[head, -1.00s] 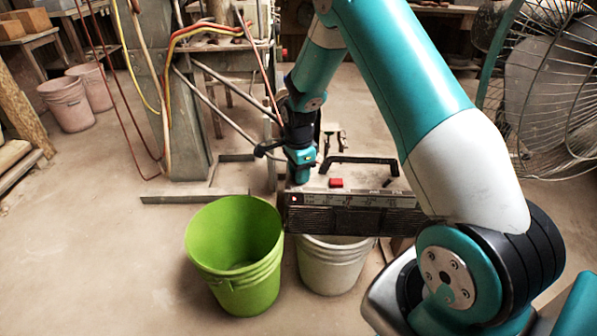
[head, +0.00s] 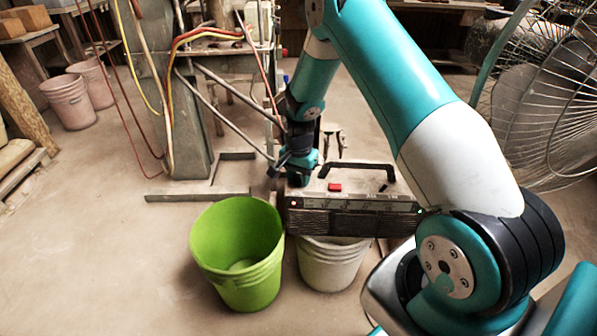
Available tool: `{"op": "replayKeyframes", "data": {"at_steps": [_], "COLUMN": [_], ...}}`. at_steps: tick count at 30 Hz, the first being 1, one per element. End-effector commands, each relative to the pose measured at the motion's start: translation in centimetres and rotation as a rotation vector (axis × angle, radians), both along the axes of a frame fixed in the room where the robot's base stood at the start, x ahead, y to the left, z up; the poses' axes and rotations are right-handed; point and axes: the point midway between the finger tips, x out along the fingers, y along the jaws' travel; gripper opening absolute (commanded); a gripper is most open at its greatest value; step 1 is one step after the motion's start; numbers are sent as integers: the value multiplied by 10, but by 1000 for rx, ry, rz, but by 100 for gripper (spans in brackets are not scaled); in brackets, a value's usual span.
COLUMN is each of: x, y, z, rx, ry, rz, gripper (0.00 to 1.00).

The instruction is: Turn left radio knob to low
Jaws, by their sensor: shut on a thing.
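The radio (head: 350,222) rests low in the middle, with a dark ribbed front, a pale dial strip and a light top. On its top are a black carry handle (head: 348,164), a red button (head: 334,187) and a small dark control (head: 383,188) to the right. My gripper (head: 297,183) points down at the left end of the radio's top. It is shut on the left knob, which the gripper and wrist hide. The knob's setting cannot be seen.
A green bucket (head: 238,225) stands in front and left of the radio, and a whitish bucket (head: 330,262) is below its front. A metal machine frame (head: 178,110) with hoses stands behind left. A large fan (head: 550,100) is at right.

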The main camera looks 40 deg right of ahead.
Motion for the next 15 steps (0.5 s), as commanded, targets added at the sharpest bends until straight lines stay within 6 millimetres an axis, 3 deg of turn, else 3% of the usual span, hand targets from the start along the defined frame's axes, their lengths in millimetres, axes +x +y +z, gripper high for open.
{"op": "replayKeyframes", "data": {"at_steps": [15], "x": [1], "y": [0], "z": [3], "rx": [1], "ry": [-1], "rz": [490], "gripper": [12]}}
